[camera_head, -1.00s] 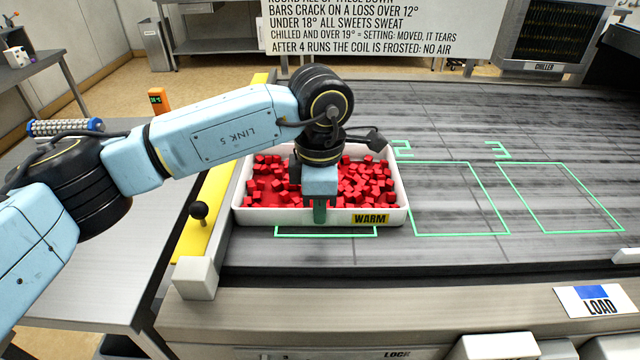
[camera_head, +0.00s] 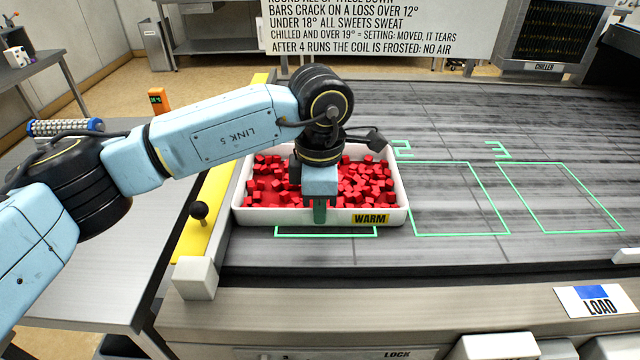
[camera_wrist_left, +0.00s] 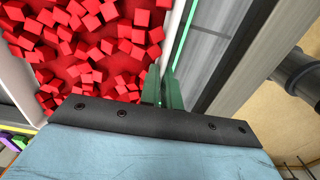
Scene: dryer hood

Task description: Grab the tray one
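The tray (camera_head: 270,216) is white, filled with red cubes and marked WARM. It stands on the grey slatted surface at the left, over a green outline whose front edge shows. My left gripper (camera_head: 319,212) points down at the middle of the tray's front wall, one green finger outside it. In the left wrist view the fingers (camera_wrist_left: 162,90) stand close together, one on each side of the white wall (camera_wrist_left: 169,35), and appear shut on it. The far finger is hidden in the head view. My right gripper is not in view.
Empty green outlines 2 (camera_head: 458,200) and 3 (camera_head: 560,198) lie to the right, with clear surface around them. A yellow strip (camera_head: 207,205) with a black-knobbed lever (camera_head: 198,211) runs left of the tray. A white block (camera_head: 196,278) sits at the front left corner.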

